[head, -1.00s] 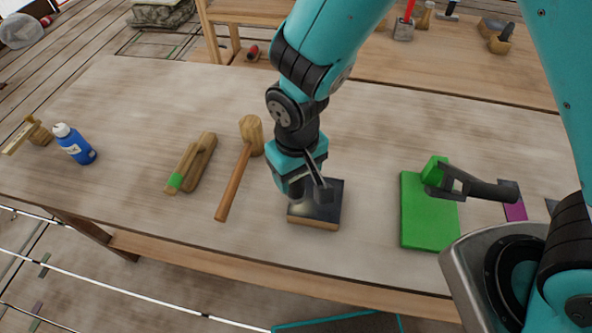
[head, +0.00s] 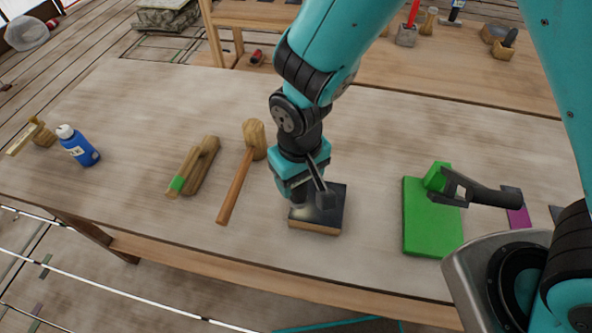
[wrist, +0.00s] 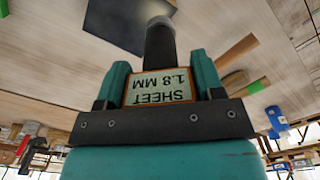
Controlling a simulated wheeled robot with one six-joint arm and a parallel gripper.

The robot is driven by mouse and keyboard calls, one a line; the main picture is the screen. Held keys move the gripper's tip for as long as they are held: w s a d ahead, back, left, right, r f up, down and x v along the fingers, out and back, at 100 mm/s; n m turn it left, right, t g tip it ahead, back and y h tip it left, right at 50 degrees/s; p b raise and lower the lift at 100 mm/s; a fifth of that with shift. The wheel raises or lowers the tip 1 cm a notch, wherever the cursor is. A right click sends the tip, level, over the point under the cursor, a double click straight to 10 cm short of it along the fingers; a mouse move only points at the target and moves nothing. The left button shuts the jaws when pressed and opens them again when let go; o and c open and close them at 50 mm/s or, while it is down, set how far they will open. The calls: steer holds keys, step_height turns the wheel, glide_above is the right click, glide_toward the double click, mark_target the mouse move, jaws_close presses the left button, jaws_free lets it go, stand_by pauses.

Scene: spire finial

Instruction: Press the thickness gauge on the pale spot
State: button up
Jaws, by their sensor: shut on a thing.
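My gripper (wrist: 160,92) is shut on the thickness gauge (wrist: 162,87), whose pale display reads upside down "SHEET 1.8 MM" in the wrist view. The gauge's dark cylindrical nose reaches over the dark square plate (wrist: 115,25). In the head view the plate (head: 328,212) lies on the table near its front edge, and my gripper (head: 297,193) is over its left part. The pale spot (wrist: 150,10) shows as a lighter patch on the plate beside the nose, partly hidden. I cannot tell whether the nose touches the plate.
A blue bottle (head: 78,146) stands further left. A green block (head: 430,225) with a dark-handled tool (head: 490,192) is to the right.

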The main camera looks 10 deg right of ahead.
mark_target(299, 191)
steer(key=shift+f+b, duration=1.55)
steer(key=shift+f, duration=0.65)
steer(key=o, duration=1.1)
steer(key=shift+r, duration=0.1)
